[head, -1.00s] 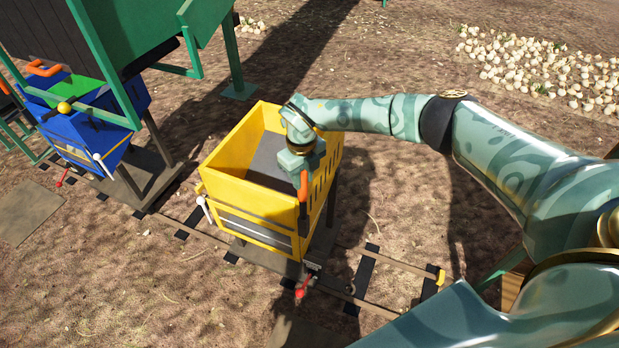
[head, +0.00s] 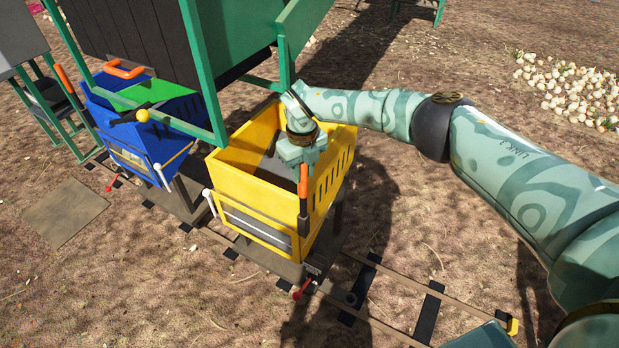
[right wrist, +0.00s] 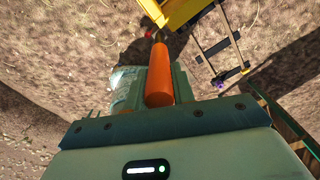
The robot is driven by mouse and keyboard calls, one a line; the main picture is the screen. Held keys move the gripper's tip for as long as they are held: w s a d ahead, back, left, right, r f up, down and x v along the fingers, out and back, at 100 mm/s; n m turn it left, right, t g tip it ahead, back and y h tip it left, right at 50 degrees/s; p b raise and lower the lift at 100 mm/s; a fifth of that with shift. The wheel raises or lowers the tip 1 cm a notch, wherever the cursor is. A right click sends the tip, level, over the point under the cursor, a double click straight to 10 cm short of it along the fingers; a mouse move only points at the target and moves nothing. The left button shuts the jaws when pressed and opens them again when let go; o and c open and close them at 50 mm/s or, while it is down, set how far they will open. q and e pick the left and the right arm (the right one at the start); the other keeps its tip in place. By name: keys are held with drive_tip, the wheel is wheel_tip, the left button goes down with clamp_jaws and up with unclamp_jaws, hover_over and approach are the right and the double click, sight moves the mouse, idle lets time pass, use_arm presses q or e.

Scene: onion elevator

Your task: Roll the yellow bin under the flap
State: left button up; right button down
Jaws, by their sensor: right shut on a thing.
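The yellow bin (head: 270,195) is open-topped and stands upright on a wheeled base on the rails. My right gripper (head: 304,172) is shut on the orange handle (head: 304,188) at the bin's near right corner. The handle also fills the middle of the right wrist view (right wrist: 160,75), with part of the yellow bin (right wrist: 175,10) beyond it. A green frame with a dark slatted panel (head: 135,35) stands above and left of the bin; I cannot tell which part is the flap. The bin's far left edge is close to a green post of this frame. My left gripper is not in view.
A blue bin (head: 135,140) stands on the same track to the left, close to the yellow bin. The track (head: 400,300) runs on to the right, empty, to a yellow end piece (head: 513,326). White onions (head: 570,90) lie on the ground at the upper right.

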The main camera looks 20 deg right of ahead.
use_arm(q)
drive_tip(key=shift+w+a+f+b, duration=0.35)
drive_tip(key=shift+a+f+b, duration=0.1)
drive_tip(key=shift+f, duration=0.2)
use_arm(e)
drive_tip(key=shift+w+a+r, duration=0.1)
drive_tip(key=shift+w+a, duration=0.65)
drive_tip(key=shift+w, duration=0.2)
drive_tip(key=shift+r, duration=0.1)
drive_tip(key=c, duration=1.2)
unclamp_jaws()
drive_tip(key=shift+w+a, duration=0.1)
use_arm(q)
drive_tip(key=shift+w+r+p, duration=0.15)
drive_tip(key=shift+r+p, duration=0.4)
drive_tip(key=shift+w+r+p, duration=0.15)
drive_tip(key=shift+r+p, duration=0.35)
use_arm(e)
drive_tip(key=shift+o, duration=0.2)
wheel_tip(320, 180, up, 16)
drive_tip(key=shift+w+a, duration=0.1)
